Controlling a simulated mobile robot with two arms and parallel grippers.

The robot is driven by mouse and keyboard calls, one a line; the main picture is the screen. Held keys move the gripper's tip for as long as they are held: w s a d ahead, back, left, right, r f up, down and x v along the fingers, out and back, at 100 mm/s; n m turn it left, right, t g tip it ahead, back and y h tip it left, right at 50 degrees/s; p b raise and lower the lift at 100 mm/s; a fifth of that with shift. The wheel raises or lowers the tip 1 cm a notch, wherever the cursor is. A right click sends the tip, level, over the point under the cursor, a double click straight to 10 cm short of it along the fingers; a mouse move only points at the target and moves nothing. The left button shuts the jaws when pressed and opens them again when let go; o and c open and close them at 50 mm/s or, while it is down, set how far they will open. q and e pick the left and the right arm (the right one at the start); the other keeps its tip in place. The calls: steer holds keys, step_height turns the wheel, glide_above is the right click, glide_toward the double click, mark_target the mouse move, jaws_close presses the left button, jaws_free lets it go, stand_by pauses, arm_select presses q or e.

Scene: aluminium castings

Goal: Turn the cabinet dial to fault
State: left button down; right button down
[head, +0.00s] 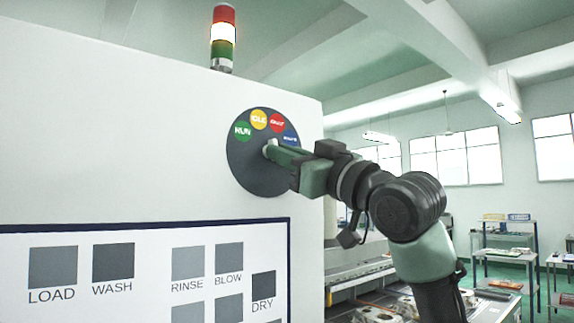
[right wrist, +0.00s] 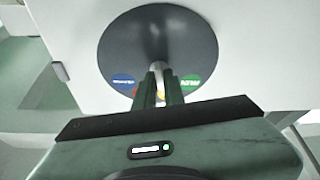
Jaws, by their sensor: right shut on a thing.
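The cabinet dial (head: 246,174) is a dark round disc on the white cabinet front, with coloured labels along its upper edge: green RUN (head: 242,131), yellow IDLE (head: 259,119), a red one (head: 277,122) and a blue one (head: 291,136). The red label's text is too blurred to read surely. My right gripper (head: 275,152) is shut on the pale knob (head: 268,149) at the disc's centre. The right wrist view shows both fingers at the knob (right wrist: 157,64), partly covering the yellow and red labels. The knob's pointing direction cannot be made out. My left gripper is out of view.
A signal tower (head: 223,35) stands on the cabinet, its middle section brightly lit. A panel (head: 140,250) with grey squares is below the dial. To the right are shelves (head: 508,245) and a bench with metal parts (head: 375,313).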

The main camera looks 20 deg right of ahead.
steer(key=shift+s+a+r+m+t+h+b, duration=0.1)
steer(key=shift+m+t+h+b, duration=0.3)
steer(key=shift+m+h, duration=0.85)
steer(key=shift+a+r+m+t+h+b, duration=0.15)
steer(key=shift+m+h+b, duration=0.4)
steer(key=shift+m, duration=1.45)
steer(key=shift+s+d+m+t+h+b, duration=0.1)
steer(key=shift+m+t+h+b, duration=0.55)
steer(key=shift+m, duration=1)
steer(key=shift+g, duration=0.3)
steer(key=c, duration=1.5)
jaws_free()
steer(key=shift+w, duration=0.15)
steer(key=shift+w+a+f, duration=0.15)
steer(key=b+v, duration=0.4)
steer(key=v, duration=0.4)
